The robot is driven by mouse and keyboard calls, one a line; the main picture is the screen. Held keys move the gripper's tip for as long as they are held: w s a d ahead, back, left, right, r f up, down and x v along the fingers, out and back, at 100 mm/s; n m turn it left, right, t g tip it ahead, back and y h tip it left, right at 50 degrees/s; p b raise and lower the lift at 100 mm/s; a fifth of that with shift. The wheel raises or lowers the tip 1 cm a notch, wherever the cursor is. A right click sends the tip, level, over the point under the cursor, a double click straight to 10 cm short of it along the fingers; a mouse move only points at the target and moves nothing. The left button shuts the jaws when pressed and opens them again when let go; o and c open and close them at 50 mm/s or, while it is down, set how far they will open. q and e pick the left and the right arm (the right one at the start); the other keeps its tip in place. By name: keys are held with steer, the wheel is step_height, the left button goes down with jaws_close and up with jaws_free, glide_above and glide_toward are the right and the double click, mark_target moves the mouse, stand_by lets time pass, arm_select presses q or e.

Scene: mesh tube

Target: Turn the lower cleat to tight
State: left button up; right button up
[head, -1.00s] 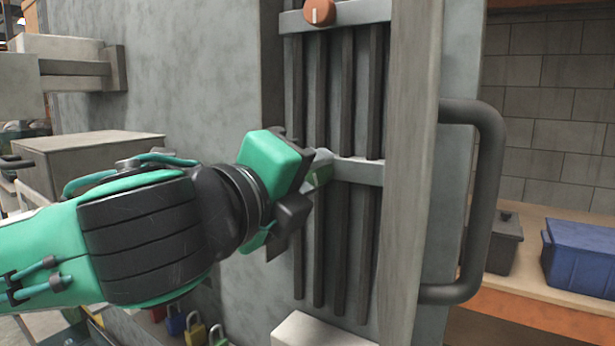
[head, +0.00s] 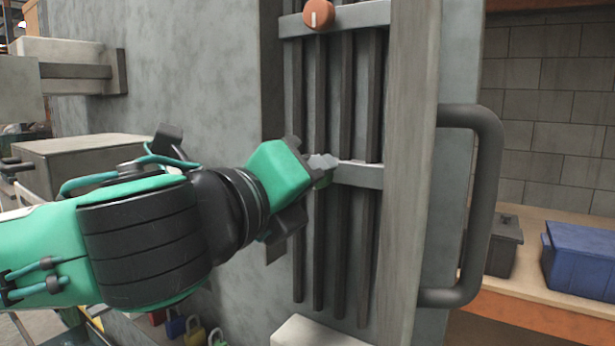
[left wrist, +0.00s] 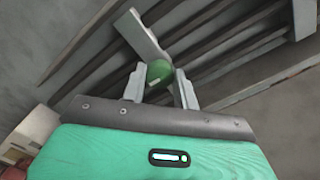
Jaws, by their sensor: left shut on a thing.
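The lower cleat is a green round knob on the lower crossbar (head: 358,175). In the left wrist view the green knob (left wrist: 159,71) sits between my two pale grey fingers, with a small white mark near its lower edge. My left gripper (head: 323,168) reaches in from the left and is shut on this knob, which it mostly hides in the head view. The left gripper's fingers also show in the left wrist view (left wrist: 160,88). An orange knob (head: 318,14) with an upright white mark sits on the upper crossbar. My right gripper is in neither view.
Dark vertical bars (head: 343,240) run behind the crossbars. A grey upright post (head: 411,160) and a dark handle (head: 488,200) stand to the right. A blue bin (head: 580,258) is on a shelf. A pale block (head: 310,332) sits below.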

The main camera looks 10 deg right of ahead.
arm_select(q)
steer(key=shift+f, duration=0.15)
steer(key=o, duration=1)
steer(key=b+v, duration=0.5)
steer(key=v, duration=0.9)
steer(key=shift+w, duration=0.1)
